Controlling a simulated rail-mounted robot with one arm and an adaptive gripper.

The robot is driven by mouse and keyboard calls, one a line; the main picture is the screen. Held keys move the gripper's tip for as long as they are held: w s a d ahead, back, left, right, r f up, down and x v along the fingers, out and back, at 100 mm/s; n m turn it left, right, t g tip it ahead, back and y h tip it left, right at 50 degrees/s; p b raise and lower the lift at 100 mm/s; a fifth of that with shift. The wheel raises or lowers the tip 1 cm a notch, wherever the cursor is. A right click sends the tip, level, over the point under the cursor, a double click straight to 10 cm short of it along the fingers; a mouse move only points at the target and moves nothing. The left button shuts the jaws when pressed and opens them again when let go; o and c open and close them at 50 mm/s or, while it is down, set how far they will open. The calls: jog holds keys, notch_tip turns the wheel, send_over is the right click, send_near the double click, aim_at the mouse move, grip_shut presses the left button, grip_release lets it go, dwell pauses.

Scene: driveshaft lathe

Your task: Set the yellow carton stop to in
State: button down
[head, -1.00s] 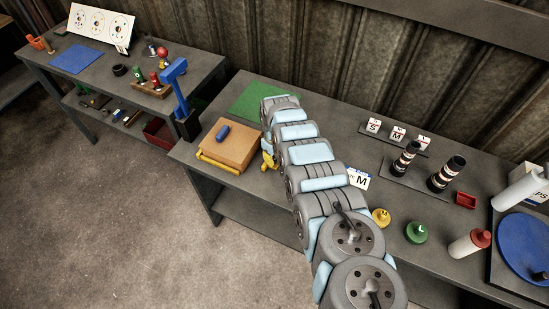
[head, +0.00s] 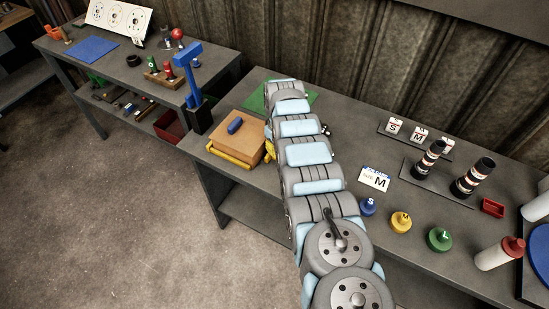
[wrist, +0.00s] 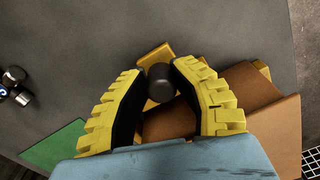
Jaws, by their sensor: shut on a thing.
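A yellow carton stop (wrist: 153,58) shows in the wrist view as a small yellow plate with a dark round knob (wrist: 158,76). My gripper (wrist: 163,72) has its yellow, ridged fingers closed around this knob. The brown carton (wrist: 240,85) lies just beside it, partly hidden by the right finger. In the head view the carton (head: 236,132) sits at the left end of the bench with a yellow bar (head: 230,154) along its front edge. My gripper (head: 270,150) is at the carton's right side there, mostly hidden by my arm.
A blue post (head: 190,85) stands left of the carton. To the right are a size M card (head: 374,180), coloured knobs (head: 400,222) and two dark cylinders (head: 472,178).

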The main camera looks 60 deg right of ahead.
jog(key=shift+w+f+b, duration=0.2)
jog(key=shift+b, duration=0.3)
jog(key=shift+w+r, duration=0.1)
jog(key=c, duration=1.1)
grip_release()
jog(key=shift+r, duration=0.1)
jog(key=shift+r, duration=0.15)
jog(key=shift+d+r, duration=0.15)
jog(key=shift+r, duration=0.9)
notch_tip(320, 180, up, 10)
jog(key=shift+f, duration=0.15)
